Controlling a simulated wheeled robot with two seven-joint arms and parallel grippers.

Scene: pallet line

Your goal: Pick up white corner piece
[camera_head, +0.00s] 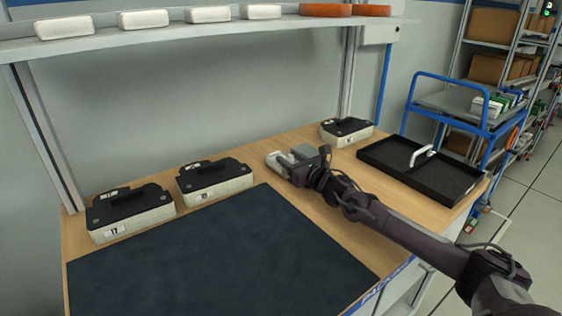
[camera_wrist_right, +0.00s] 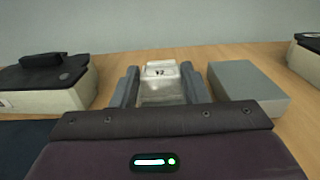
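A white angled piece (camera_head: 422,155) lies in the black tray (camera_head: 385,175) at the right of the table in the head view. My right gripper (camera_head: 283,160) is low over the table's back middle, well left of that tray. A pale object (camera_wrist_right: 160,82) with a dark mark lies between its two spread fingers (camera_wrist_right: 160,92) in the wrist view. Whether the fingers press on it cannot be told. A grey block (camera_wrist_right: 247,85) lies just right of the fingers, apart from the pale object. My left gripper is not in view.
Black-topped pale cases (camera_head: 130,212) (camera_head: 214,180) (camera_head: 345,132) stand along the table's back. A dark mat (camera_head: 220,255) covers the front left and is bare. A shelf (camera_head: 180,38) with white and orange items hangs above. A blue trolley (camera_head: 465,110) stands beyond the tray.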

